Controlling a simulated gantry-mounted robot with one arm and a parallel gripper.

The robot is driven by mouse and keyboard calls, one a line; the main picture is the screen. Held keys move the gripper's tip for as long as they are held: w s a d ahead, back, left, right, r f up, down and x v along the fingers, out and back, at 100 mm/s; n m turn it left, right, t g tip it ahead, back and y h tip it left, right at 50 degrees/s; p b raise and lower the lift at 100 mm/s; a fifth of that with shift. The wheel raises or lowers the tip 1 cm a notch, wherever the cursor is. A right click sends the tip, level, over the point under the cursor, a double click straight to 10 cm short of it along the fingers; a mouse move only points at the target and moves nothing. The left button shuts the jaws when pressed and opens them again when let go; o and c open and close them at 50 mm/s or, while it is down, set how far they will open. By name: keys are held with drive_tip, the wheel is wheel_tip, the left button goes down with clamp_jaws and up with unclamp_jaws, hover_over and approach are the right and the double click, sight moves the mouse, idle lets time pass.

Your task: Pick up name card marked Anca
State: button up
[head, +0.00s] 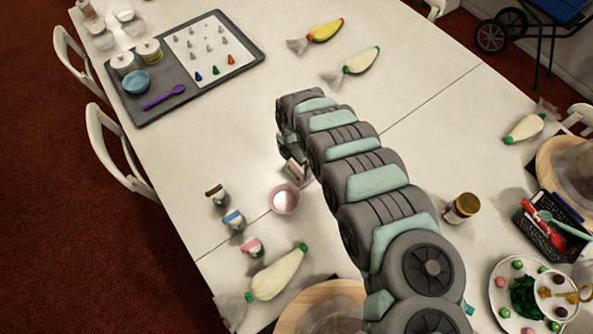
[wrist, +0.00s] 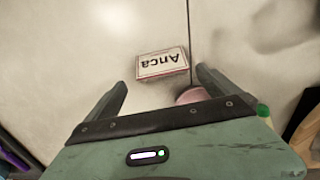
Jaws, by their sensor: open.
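The name card marked Anca (wrist: 162,64) lies on the white table, a white card with a red border and dark letters, upside down in the wrist view. In the wrist view my gripper (wrist: 159,84) is open, with one finger on each side, and the card shows just beyond and between the fingertips. I cannot tell how high the fingers are above the table. In the head view my gripper (head: 294,170) is partly hidden by my arm, next to a pink bowl. The card cannot be made out clearly there.
The pink bowl (head: 285,198) stands close to my gripper and shows behind a finger in the wrist view (wrist: 190,96). Small jars (head: 233,219) and a piping bag (head: 277,273) lie nearby. A grey tray (head: 190,95) is at the back left. The table (head: 240,125) between is clear.

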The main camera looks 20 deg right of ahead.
sight(297, 167)
drive_tip(key=shift+s+d+f+b, duration=0.1)
drive_tip(key=shift+d+f+b, duration=0.05)
drive_tip(key=shift+f, duration=1.05)
drive_tip(key=shift+s+d+f+b, duration=0.1)
drive_tip(key=shift+f+b, duration=0.05)
drive_tip(key=shift+f, duration=1)
drive_tip(key=c, duration=1.3)
